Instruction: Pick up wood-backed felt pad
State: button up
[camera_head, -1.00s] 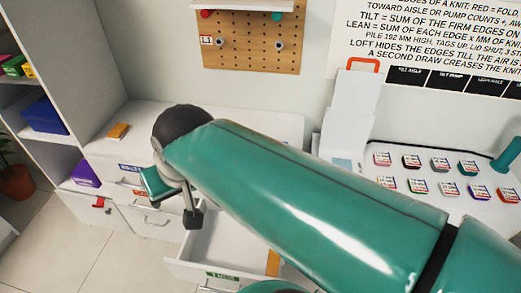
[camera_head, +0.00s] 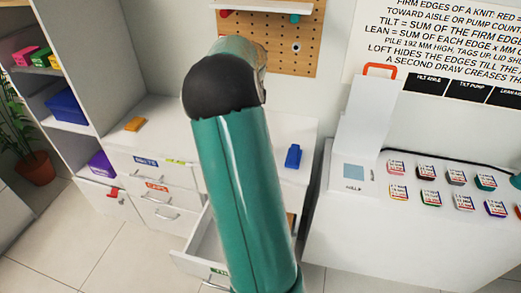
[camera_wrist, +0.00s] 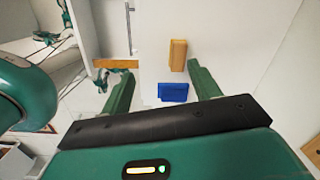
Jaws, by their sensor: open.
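In the wrist view a tan, wood-coloured block (camera_wrist: 178,55) lies on a white surface, beyond my fingertips; it looks like the wood-backed felt pad, but I see no felt face clearly. A blue block (camera_wrist: 173,92) lies close beside it, between my fingers and nearer the palm. My gripper (camera_wrist: 162,80) is open and empty, its two green fingers apart. In the head view my arm hides the gripper and the tan block. The blue block (camera_head: 293,157) shows on the white counter, right of my arm.
An orange block (camera_head: 134,124) lies on the counter's left part. An open drawer (camera_head: 203,247) sticks out below, with a wooden piece (camera_head: 291,218) partly hidden by my arm. A white table (camera_head: 350,225) with several small labelled items stands right. Shelves (camera_head: 75,125) stand left.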

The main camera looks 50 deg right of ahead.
jog(key=d+f+m, duration=0.1)
jog(key=d+f, duration=0.1)
jog(key=f, duration=0.2)
jog(key=s+d+f+m, duration=0.1)
jog(key=f, duration=0.3)
jog(key=d+f+m, duration=0.1)
jog(key=d+f, duration=0.1)
jog(key=f, duration=0.2)
jog(key=shift+s+d+g, duration=0.25)
jog(key=shift+d+g, duration=0.1)
jog(key=shift+g, duration=0.05)
jog(key=shift+w+d+f, duration=0.1)
jog(key=shift+w+f, duration=0.05)
jog(key=shift+f, duration=1.25)
jog(key=shift+w+f, duration=0.1)
jog(key=shift+f, duration=1.25)
jog(key=c, duration=1.2)
jog(key=shift+o, duration=0.2)
jog(key=shift+r, duration=0.15)
jog(key=shift+r, duration=0.55)
notch_tip(320, 180, up, 2)
jog(key=shift+r, duration=0.15)
jog(key=s+a+r, duration=0.2)
jog(key=a+r, duration=0.7)
jog(key=a, duration=0.5)
jog(key=shift+r, duration=0.2)
